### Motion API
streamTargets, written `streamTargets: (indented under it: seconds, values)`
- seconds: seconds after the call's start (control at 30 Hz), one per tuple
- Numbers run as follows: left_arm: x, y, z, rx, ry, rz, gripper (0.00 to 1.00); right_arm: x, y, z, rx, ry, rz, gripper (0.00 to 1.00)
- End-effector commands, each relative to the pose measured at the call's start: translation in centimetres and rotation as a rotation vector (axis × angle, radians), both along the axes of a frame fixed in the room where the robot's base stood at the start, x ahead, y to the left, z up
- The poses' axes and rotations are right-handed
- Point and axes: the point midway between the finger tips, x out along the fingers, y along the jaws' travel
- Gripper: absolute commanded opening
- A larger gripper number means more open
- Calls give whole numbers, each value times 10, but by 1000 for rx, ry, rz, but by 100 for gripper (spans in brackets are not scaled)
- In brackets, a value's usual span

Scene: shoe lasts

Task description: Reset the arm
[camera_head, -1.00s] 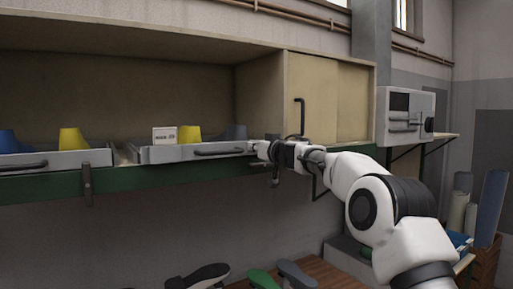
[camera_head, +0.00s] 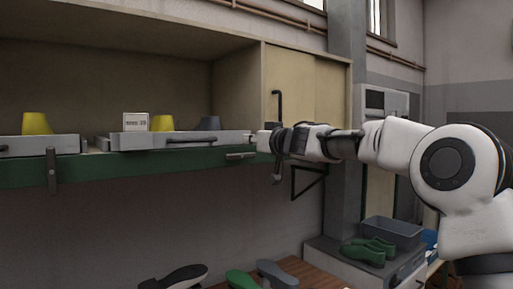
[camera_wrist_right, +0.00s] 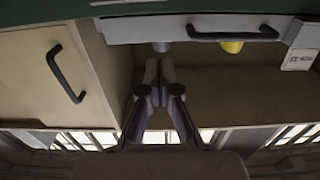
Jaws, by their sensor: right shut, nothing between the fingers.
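My right arm comes in from the right in the head view, raised to shelf height. Its gripper (camera_head: 256,138) points left at the right end of the grey drawer tray (camera_head: 128,141); whether it touches the tray I cannot tell. In the right wrist view, the fingers (camera_wrist_right: 158,68) come together, shut with nothing between them. That view appears upside down, with the tray front and handle (camera_wrist_right: 232,32) at the top. My left gripper is not in view.
A yellow last (camera_head: 162,123), a size card (camera_head: 136,121) and a grey last (camera_head: 208,123) stand at the tray. A cabinet door handle (camera_head: 277,106) is above the gripper. Below, a grey bin (camera_head: 392,233) stands near green shoes (camera_head: 368,251), with more shoes on a wooden surface.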

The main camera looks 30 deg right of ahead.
Motion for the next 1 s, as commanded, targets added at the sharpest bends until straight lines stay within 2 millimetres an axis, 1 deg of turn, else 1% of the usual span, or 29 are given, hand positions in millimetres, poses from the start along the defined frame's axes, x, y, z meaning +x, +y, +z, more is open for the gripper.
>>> streamTargets:
  seconds: [0.03,0.1,0.23,0.67,0.73,0.77,0.83,0.87,0.97,1.0]
  values:
    - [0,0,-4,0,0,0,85,-8,-1,-1,1,-1,1,0]
    - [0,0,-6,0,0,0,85,-17,-1,-1,0,-1,1,0]
    - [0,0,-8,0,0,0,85,-28,-3,-1,1,0,0,0]
    - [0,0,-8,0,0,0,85,-29,-2,0,-1,0,0,0]
    - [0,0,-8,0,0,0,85,-27,-2,-4,0,5,0,0]
    - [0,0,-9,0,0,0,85,-25,-2,-9,-1,12,0,0]
    - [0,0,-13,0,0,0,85,-15,-1,-33,-3,43,1,0]
    - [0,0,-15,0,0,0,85,-9,1,-48,-5,63,2,0]
    - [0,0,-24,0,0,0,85,17,12,-120,-25,160,11,0]
    - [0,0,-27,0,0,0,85,26,18,-154,-32,209,18,0]
